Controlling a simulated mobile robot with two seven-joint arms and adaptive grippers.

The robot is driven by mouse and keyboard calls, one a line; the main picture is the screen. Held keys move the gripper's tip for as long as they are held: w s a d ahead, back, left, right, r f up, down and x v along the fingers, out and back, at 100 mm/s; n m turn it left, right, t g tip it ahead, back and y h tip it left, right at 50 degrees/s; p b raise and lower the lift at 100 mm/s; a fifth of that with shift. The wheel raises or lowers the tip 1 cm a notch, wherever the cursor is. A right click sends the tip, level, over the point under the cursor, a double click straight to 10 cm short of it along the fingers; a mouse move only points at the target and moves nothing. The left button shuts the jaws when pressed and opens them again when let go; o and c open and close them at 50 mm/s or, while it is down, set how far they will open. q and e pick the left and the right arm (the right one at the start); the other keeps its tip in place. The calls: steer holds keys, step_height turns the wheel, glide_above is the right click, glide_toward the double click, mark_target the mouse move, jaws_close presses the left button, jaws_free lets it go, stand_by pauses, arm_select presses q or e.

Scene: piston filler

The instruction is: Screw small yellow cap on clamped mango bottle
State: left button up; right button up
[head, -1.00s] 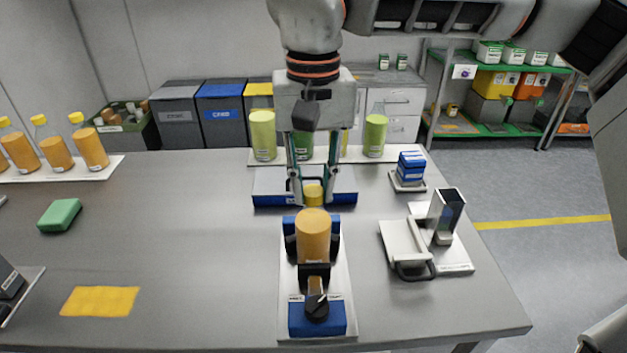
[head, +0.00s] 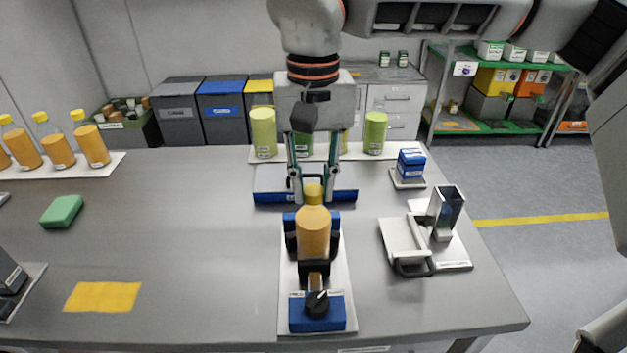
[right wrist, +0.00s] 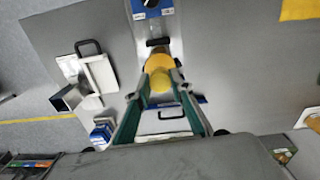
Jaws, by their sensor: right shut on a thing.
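The mango bottle (head: 313,236) stands upright, filled orange, in the clamp fixture (head: 288,300) with its blue front block and black knob. The small yellow cap (head: 314,190) is at the top of the bottle, in line with its neck. My right gripper (head: 312,196) points down with its two fingers shut on the cap, one on each side. In the right wrist view the cap (right wrist: 161,81) lies between the fingertips, over the bottle. Whether its thread is engaged cannot be told. My left gripper is not in view.
A blue-edged tray (head: 265,197) lies just behind the bottle. A fixture with a metal chute (head: 446,212) and a blue box (head: 411,164) stand to the right. Green bottles (head: 263,133) are behind, capped orange bottles (head: 88,146) and a green sponge (head: 62,211) left.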

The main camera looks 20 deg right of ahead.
steer(key=shift+r+m+p, duration=0.1)
steer(key=shift+m+p, duration=0.85)
steer(key=shift+m, duration=1.25)
steer(key=m+p, duration=0.1)
steer(key=m, duration=0.3)
steer(key=shift+m, duration=1.5)
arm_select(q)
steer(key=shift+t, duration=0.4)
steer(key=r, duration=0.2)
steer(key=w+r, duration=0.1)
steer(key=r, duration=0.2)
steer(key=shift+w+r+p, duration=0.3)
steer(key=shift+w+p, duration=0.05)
arm_select(e)
steer(key=m, duration=0.3)
steer(key=shift+w, duration=0.1)
steer(key=o, duration=0.7)
steer(key=shift+o, duration=0.2)
